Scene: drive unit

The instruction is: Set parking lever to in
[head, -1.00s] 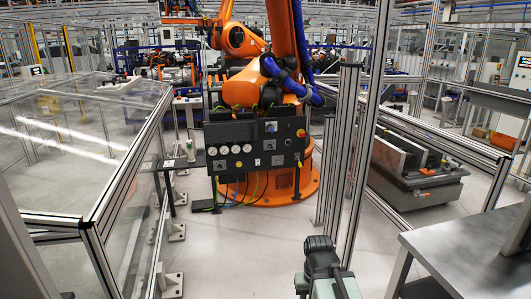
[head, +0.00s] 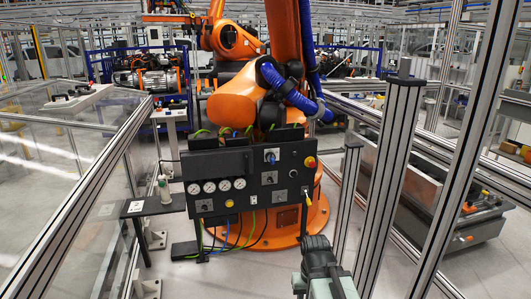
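A black control panel (head: 235,200) stands in front of the orange robot arm, facing me. A small lever with a yellow tip (head: 308,198) sticks out near the panel's lower right edge; it may be the parking lever, but no label is readable and its setting cannot be told. My gripper (head: 318,243) is at the bottom centre, in front of and below the panel's right end, apart from the panel. It is dark, seen from behind, and its fingers cannot be made out.
The panel also carries a row of gauges (head: 224,185), a blue knob (head: 271,157) and a red button on yellow (head: 310,162). A small side shelf (head: 150,206) holds a bottle. Metal posts (head: 385,190) stand to the right, and glass fencing (head: 60,190) to the left.

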